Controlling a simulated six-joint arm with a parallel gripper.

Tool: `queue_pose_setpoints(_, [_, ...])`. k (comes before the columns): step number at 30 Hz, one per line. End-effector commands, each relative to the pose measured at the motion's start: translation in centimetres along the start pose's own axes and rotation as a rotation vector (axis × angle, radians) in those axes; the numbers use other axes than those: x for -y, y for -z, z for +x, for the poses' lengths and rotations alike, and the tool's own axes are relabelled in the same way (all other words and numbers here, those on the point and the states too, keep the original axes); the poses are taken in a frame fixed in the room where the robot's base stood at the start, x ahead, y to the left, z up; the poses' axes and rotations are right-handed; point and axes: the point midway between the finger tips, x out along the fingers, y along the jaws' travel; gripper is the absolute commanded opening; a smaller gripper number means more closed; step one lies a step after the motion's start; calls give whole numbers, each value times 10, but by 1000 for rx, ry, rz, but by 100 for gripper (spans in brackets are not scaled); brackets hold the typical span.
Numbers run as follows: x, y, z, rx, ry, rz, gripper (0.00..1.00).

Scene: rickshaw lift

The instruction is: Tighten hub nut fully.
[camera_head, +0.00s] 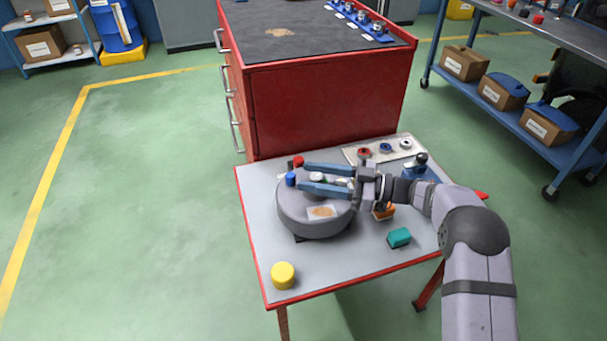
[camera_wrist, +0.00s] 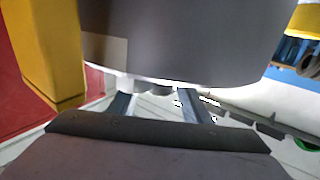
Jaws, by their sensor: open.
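A round grey hub (camera_head: 305,215) with a tan-marked label sits on the small red-edged table. My gripper (camera_head: 308,177) reaches over its top from the right, with its two blue-grey fingers apart. A small pale piece (camera_head: 317,177) shows between the fingers; I cannot tell whether it is the hub nut or whether the fingers touch it. A red cap (camera_head: 298,161) and a blue cap (camera_head: 291,179) show by the fingertips. In the wrist view, a large dark grey body (camera_wrist: 190,40) hides much of the space beyond my gripper (camera_wrist: 157,92).
The table (camera_head: 255,225) also holds a yellow cylinder (camera_head: 283,275), a teal block (camera_head: 399,237), an orange block (camera_head: 384,212) and a pale tray (camera_head: 360,151) with several rings. A red drawer cabinet (camera_head: 325,105) stands behind. The table's front middle is clear.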

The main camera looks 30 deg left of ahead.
Motion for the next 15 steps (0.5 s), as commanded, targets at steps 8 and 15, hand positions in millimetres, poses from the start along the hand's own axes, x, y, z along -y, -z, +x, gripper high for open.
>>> queue_pose_setpoints(8, [0,0,-34,0,0,0,44])
queue_pose_setpoints(15, [0,0,-40,0,1,0,44])
